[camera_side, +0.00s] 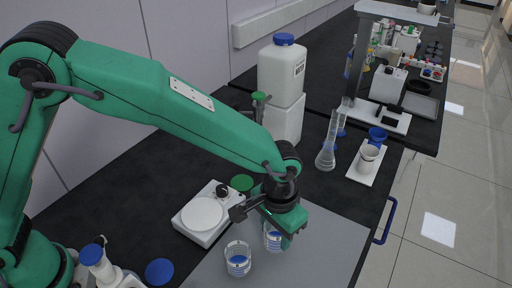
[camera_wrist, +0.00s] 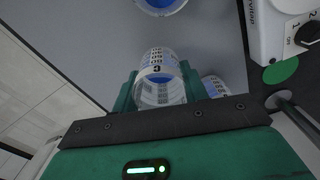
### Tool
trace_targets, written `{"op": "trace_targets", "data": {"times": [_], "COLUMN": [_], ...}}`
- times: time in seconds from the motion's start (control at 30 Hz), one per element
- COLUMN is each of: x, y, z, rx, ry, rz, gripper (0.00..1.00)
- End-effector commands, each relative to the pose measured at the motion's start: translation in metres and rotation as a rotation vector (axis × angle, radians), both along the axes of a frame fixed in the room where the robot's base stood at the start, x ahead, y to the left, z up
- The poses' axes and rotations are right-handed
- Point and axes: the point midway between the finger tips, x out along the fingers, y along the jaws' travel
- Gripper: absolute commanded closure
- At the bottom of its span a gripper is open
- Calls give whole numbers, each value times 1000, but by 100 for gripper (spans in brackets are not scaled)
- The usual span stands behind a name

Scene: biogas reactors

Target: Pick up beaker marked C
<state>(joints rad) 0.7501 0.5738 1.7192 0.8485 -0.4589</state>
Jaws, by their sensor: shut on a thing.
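My gripper (camera_side: 275,236) points down over the grey mat and is shut on a clear beaker (camera_side: 272,240) with blue inside. In the wrist view the two green fingers of my gripper (camera_wrist: 160,92) stand on either side of this beaker (camera_wrist: 158,72), which carries a dark letter C and a scale. I cannot tell whether its base touches the mat. A second clear beaker with blue inside (camera_side: 238,262) stands left of it in the side view.
The grey mat (camera_side: 325,240) has free room to the right. A white scale or hotplate (camera_side: 203,214) sits left of my gripper. A glass flask (camera_side: 326,155), white canisters (camera_side: 282,70) and a white tray with cups (camera_side: 366,166) stand farther back. Part of another beaker (camera_wrist: 215,86) shows beside the right finger.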

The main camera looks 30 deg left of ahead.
Motion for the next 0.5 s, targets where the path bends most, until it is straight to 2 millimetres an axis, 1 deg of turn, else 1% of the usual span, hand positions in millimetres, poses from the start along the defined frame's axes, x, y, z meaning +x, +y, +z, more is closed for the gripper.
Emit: {"op": "trace_targets", "data": {"times": [0.03,0.07,0.3,0.5], "x": [0,-3,-45,-78], "y": [0,-2,-14,-23], "z": [10,13,37,57], "rx": [-3,-2,-2,-2], "ry": [-2,-3,-2,-2], "rz": [0,-2,-5,-3], "gripper": [84,84,84,84]}}
